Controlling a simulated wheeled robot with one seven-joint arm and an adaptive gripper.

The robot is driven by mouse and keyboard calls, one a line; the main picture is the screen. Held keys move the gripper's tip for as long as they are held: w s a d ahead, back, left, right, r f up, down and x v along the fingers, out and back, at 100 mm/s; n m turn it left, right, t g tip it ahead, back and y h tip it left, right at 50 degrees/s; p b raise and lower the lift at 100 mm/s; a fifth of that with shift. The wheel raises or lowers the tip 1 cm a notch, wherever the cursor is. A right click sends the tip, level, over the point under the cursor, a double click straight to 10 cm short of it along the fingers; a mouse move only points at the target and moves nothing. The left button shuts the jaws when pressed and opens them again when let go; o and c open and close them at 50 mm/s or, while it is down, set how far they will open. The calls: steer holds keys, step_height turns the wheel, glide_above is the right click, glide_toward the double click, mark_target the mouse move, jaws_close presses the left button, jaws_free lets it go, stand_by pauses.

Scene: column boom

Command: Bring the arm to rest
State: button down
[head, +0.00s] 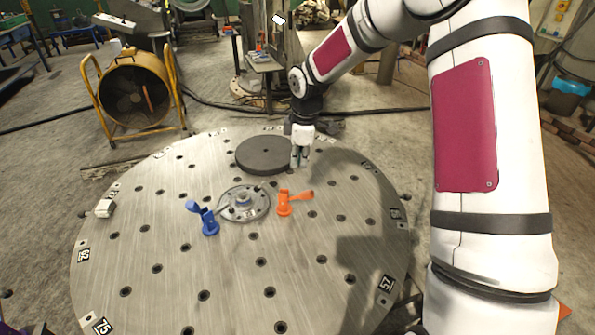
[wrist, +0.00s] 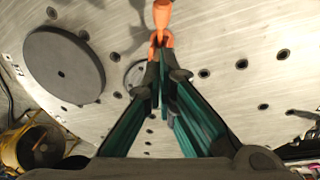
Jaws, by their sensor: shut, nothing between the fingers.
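My gripper (head: 299,158) hangs at the end of my arm, above the far right part of the round metal table (head: 170,240), near the right edge of a dark grey disc (head: 262,150). In the wrist view my gripper (wrist: 163,68) is shut, its fingertips together with nothing between them. An orange piece with a lever (head: 284,205) stands on the table to the right of the central hub. In the wrist view the orange piece (wrist: 162,14) shows just beyond the fingertips. The disc (wrist: 45,65) lies to the left there.
A blue piece with a lever (head: 209,222) stands left of the metal hub (head: 244,203). A small white block (head: 105,208) lies at the table's left edge. A yellow fan (head: 135,92) stands behind the table. The front of the table is clear.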

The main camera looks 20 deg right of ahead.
steer(key=s+a+r+m+t+h, duration=0.15)
steer(key=s+r+m, duration=0.45)
steer(key=s+r, duration=1.2)
steer(key=s+a+r+m+t+y, duration=0.1)
steer(key=s+m, duration=0.6)
steer(key=s, duration=1.1)
steer(key=shift+a+r, duration=0.4)
steer(key=shift+a, duration=0.35)
